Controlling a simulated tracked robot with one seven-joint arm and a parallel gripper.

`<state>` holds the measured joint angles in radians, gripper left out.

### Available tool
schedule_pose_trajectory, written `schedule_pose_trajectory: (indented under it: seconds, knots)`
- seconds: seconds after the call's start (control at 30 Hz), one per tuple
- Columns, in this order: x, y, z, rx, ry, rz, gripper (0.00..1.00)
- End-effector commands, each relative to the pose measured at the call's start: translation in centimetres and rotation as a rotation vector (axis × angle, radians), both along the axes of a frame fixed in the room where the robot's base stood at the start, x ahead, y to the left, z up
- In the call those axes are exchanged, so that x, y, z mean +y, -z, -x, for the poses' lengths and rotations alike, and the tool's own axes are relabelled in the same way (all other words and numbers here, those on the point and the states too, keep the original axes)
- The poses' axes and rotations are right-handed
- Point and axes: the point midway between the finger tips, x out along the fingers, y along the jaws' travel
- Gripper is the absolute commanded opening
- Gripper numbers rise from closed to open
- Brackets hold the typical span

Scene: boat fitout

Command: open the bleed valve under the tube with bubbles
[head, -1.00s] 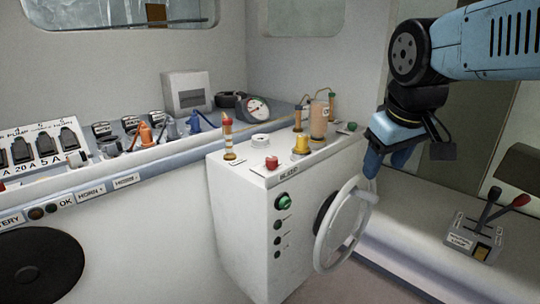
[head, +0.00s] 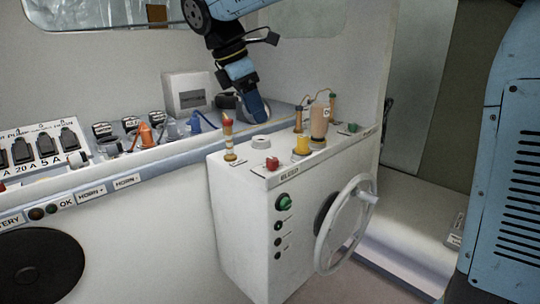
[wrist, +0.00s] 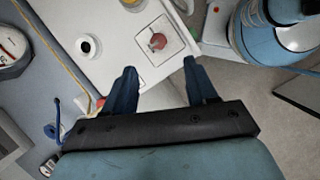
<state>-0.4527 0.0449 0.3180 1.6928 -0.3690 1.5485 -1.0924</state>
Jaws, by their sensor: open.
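The white console (head: 245,215) labelled BLEED carries a red knob (head: 271,163), a yellow knob (head: 301,146) and a green knob (head: 353,127) on top. A banded tube with a red cap (head: 228,141) stands at its left; a thin amber tube (head: 298,118) and a wider tan bottle (head: 319,122) stand behind. Bubbles are too small to make out. My gripper (head: 257,112) is open and empty, pointing down, above the ledge behind the console.
A white box (head: 187,93) and several blue and orange plugs stand on the left ledge. A round gauge (wrist: 12,45) is at the wrist view's left. The floor right of the console looks clear.

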Motion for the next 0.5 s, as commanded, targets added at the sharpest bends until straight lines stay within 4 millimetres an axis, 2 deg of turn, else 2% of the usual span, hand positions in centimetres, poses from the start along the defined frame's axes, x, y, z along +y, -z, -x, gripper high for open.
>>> schedule_pose_trajectory:
  seconds: [0.1,0.27,0.5]
  knots:
    - [1.2,0.0,-0.3,0.02,-0.048,0.019,0.57]
    - [1.1,0.7,-0.4,0.026,-0.061,0.026,0.57]
    - [-0.2,4.0,-0.8,0.027,-0.058,0.026,0.57]
